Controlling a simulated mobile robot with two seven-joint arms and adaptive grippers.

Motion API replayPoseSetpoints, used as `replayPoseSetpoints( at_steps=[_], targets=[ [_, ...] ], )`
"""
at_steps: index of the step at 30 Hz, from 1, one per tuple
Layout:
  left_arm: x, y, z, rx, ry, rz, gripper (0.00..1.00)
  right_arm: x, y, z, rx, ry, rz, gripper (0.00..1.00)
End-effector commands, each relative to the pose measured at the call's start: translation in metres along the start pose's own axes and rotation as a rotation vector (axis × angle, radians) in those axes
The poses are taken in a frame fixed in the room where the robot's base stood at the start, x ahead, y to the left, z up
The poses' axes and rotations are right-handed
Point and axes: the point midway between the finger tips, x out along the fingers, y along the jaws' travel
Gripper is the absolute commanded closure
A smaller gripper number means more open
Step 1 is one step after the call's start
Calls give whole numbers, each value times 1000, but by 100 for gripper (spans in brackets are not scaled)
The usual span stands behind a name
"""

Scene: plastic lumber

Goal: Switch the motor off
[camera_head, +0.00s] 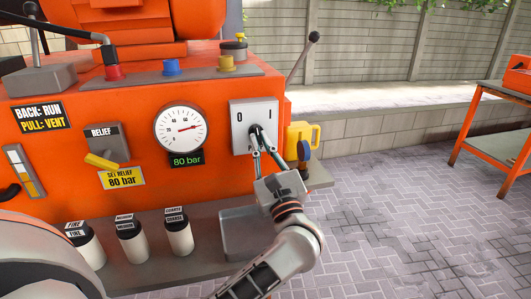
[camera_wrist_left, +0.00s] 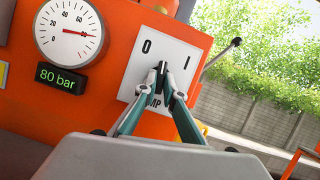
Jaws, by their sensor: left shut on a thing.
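The motor switch plate (camera_head: 239,108) is a white panel marked 0 on the left and I on the right, on the front of the orange machine. It also shows in the wrist view (camera_wrist_left: 181,48). A dark switch knob (camera_wrist_left: 161,66) sits at its middle. My left gripper (camera_head: 256,142) reaches the plate from below, its fingertips (camera_wrist_left: 162,88) shut on the knob. The fingers hide most of the knob, so I cannot tell exactly which mark it points to. My right gripper is not in view.
A round gauge (camera_head: 181,129) and a green "80 bar" display (camera_head: 187,159) are left of the plate. A grey tray (camera_head: 236,249) lies below. Open paving is at right.

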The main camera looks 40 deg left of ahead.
Motion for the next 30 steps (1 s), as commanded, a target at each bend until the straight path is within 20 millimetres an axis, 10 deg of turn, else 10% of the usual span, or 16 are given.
replayPoseSetpoints(
  at_steps=[30],
  targets=[
    [0,-5,1,-428,3,177,100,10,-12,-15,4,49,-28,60]
  ],
)
